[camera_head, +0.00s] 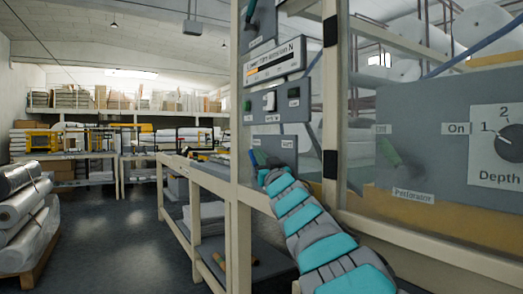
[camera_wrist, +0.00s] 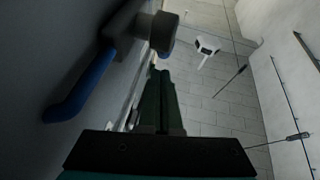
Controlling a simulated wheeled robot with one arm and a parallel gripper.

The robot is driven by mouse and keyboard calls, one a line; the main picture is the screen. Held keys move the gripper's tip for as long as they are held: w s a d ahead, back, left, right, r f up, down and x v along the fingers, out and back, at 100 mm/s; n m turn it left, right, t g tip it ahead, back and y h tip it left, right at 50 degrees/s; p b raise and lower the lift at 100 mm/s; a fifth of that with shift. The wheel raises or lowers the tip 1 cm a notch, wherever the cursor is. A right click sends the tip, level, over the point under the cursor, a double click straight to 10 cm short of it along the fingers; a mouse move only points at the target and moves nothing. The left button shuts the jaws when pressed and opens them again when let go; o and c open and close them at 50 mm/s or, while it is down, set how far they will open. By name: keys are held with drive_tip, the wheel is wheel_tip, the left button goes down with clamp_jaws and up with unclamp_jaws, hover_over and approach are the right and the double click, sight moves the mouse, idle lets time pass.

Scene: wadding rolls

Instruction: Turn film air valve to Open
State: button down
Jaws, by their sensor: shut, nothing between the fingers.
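A blue lever handle (camera_wrist: 82,88) shows in the wrist view at the left, on a grey panel face, with a dark block-shaped fitting (camera_wrist: 155,28) beyond it. I cannot read a label there, so I cannot confirm it is the film air valve. My gripper (camera_wrist: 160,78) is shut and empty, to the right of the blue handle with a gap in the picture. In the head view my teal and grey arm reaches up to the lower control panel (camera_head: 268,130). A small blue piece (camera_head: 252,158) shows beside the arm's end, which hides part of the panel.
A cream frame post (camera_head: 331,100) stands right of the panel. Stacked rolls (camera_head: 25,215) stand at the left, with open floor (camera_head: 110,225) between.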

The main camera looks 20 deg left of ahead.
drive_tip(key=shift+w+a, duration=0.3)
drive_tip(key=shift+a, duration=0.05)
idle(0.5)
drive_tip(key=shift+r, duration=0.1)
